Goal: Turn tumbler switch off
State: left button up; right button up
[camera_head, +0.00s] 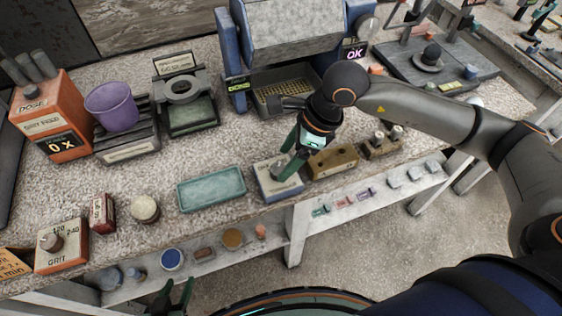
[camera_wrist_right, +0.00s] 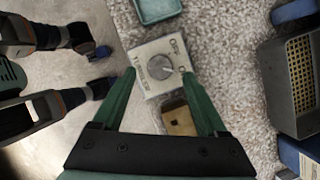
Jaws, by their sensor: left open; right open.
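The tumbler switch is a grey-white box (camera_head: 292,189) at the front edge of the bench in the head view. My left gripper (camera_head: 178,284) is open and empty at the bottom, below the bench front.
A teal tray (camera_head: 211,189) lies left of the switch box, and a tan wooden block (camera_head: 333,161) stands close on its right. A blue-grey machine (camera_head: 297,60) stands behind. A lower shelf (camera_head: 210,262) holds small items.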

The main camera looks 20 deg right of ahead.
aim_at(279, 169)
jog(key=shift+x, duration=1.7)
jog(key=shift+r, duration=0.1)
grip_shut()
